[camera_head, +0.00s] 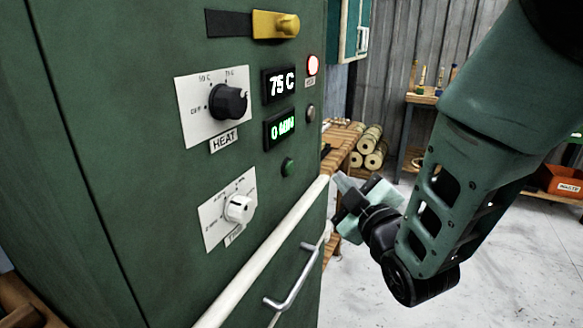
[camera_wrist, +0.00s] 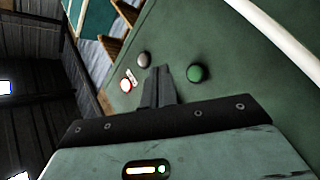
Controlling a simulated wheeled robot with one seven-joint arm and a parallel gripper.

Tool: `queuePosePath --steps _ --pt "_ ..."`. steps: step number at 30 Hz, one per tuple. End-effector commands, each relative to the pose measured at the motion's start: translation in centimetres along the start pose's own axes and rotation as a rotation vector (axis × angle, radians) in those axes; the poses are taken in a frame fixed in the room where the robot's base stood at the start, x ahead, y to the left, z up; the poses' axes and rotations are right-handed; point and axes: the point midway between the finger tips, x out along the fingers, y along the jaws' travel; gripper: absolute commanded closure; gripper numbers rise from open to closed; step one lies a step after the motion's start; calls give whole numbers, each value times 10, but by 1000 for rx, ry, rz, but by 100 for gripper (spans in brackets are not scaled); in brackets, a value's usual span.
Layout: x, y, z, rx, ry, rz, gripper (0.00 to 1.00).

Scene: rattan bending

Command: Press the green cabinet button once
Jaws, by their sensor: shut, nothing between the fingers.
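The green button (camera_head: 288,167) is on the front of the green cabinet (camera_head: 120,130), below the green-digit display. It also shows in the wrist view (camera_wrist: 195,73), just right of my fingertips. My gripper (camera_head: 342,182) is shut and empty. In the head view it is to the right of the button, beside the white rail. In the wrist view my gripper (camera_wrist: 159,72) points toward the panel between the grey button and the green button. I cannot tell exactly how far the fingertips are from the cabinet face, but no contact with the green button shows.
A grey button (camera_head: 311,113) and a lit red lamp (camera_head: 313,65) sit above the green button. The HEAT knob (camera_head: 228,101) and a white timer knob (camera_head: 239,208) are to the left. A white rail (camera_head: 265,252) and a metal handle (camera_head: 293,280) cross below.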

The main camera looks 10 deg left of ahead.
Motion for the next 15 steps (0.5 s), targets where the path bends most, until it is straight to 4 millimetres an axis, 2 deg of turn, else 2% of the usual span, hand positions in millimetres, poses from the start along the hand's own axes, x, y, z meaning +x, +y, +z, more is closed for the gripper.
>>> queuePosePath --steps 9,15 --pt "31 -22 -24 0 2 -2 100" --pt "45 -33 -33 2 2 -1 100"
